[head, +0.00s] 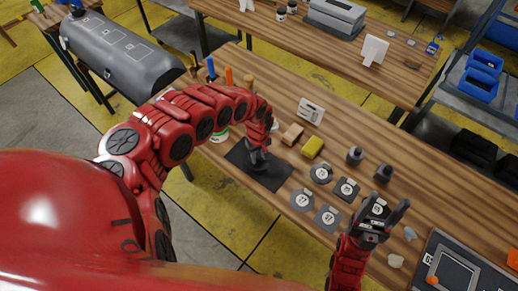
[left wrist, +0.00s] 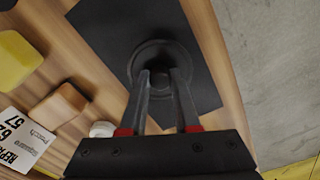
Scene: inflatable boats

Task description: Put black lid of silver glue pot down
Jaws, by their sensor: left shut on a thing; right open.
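The round black lid (left wrist: 152,52) shows in the left wrist view, with its knob between the two fingers of my left gripper (left wrist: 165,82). The gripper is shut on it. The lid is over the black mat (left wrist: 112,28); I cannot tell whether it touches the mat. In the head view my left gripper (head: 258,152) is low over this mat (head: 271,181), and it partly hides the lid. My right gripper (head: 392,203) is open and empty over the right part of the bench. I cannot make out the silver glue pot for certain.
A tan block (head: 292,134) and a yellow sponge-like block (head: 312,147) lie right of the mat, near a white label card (head: 310,111). A framed dark panel (head: 462,270) is at the bench's near right.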

